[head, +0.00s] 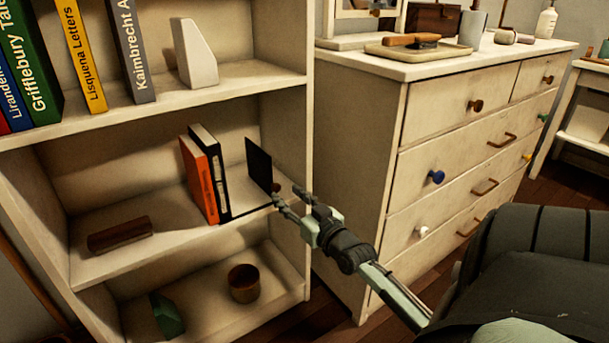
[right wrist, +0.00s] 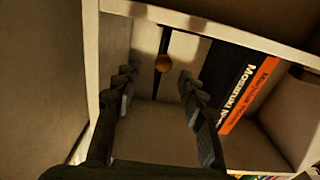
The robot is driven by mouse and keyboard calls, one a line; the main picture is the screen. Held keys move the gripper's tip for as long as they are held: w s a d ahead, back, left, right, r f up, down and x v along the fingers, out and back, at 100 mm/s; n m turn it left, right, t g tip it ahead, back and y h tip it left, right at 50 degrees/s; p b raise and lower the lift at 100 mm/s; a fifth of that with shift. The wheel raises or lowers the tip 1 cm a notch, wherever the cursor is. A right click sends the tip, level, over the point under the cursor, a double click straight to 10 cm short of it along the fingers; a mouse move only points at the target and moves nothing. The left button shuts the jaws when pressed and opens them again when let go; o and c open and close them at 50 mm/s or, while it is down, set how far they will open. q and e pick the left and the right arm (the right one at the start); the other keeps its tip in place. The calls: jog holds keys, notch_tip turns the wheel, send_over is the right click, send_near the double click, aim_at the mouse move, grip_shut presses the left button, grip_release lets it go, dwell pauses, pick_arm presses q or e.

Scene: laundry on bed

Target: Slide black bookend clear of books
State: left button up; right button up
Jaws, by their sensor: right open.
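The black bookend (head: 259,165) stands upright on the middle shelf, to the right of the books, with a gap between its plate and them. In the right wrist view it shows edge-on as a thin dark strip (right wrist: 165,40) with a brown round knob (right wrist: 163,63). A black book (head: 212,170) and an orange book (head: 195,178) lean together on its left. My right gripper (head: 285,195) is open at the shelf's front edge. In the right wrist view the knob lies between and beyond its fingers (right wrist: 158,88). Contact cannot be told. My left gripper is out of view.
A brown block (head: 120,234) lies farther left on the shelf. The bookcase's right side panel (head: 292,120) is close to the bookend. A dresser (head: 400,200) stands to the right. Below are a brown cup (head: 243,283) and a green object (head: 167,315).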

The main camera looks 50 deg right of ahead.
jog(key=v, duration=0.8)
jog(key=shift+s, duration=0.4)
